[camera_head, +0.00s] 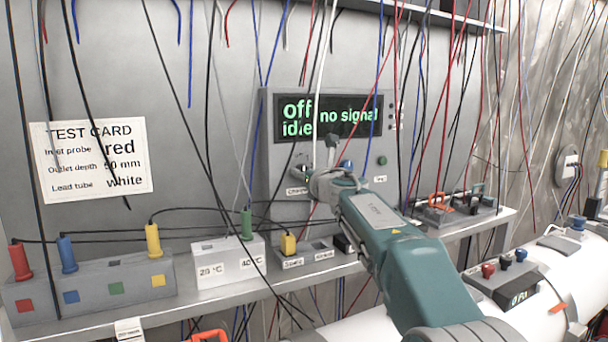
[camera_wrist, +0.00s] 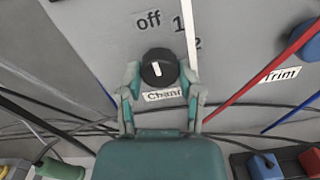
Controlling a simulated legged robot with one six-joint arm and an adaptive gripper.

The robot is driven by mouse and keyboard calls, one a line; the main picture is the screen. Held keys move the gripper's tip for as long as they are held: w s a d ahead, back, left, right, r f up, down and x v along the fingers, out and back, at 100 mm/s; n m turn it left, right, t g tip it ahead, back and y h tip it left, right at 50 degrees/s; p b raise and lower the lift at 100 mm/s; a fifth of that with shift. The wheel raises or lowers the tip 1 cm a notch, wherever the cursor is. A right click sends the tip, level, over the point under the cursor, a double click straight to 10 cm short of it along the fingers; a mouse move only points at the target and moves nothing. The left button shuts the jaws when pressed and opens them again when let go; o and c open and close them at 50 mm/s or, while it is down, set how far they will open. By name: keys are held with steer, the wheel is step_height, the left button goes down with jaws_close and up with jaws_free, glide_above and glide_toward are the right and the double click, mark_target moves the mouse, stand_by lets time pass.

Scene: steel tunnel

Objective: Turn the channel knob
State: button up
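The channel knob (camera_wrist: 158,68) is round and black with a white pointer mark, which points up and slightly left toward the printed "off". "1" and "2" are printed to its right, and a partly covered label (camera_wrist: 163,95) sits below it. My gripper (camera_wrist: 160,72) has one finger on each side of the knob. The fingers look apart, with thin gaps beside the knob; contact is not clear. In the head view my gripper (camera_head: 325,180) is at the front of the grey instrument (camera_head: 278,215) and largely hides the knob. Its display (camera_head: 330,117) reads "off", "idle", "no signal".
Many cables hang in front of the instrument; a white one (camera_wrist: 191,40) passes close to my right finger. A blue trim knob (camera_wrist: 308,45) is at the right. A shelf (camera_head: 240,303) below carries a socket block (camera_head: 95,285) with coloured plugs. A test card (camera_head: 92,160) hangs left.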

steer(key=shift+m, duration=0.4)
jaws_close()
steer(key=m, duration=2.3)
steer(key=shift+w+f, duration=0.1)
steer(key=shift+f, duration=0.2)
steer(key=o, duration=1.1)
jaws_free()
steer(key=shift+r, duration=0.2)
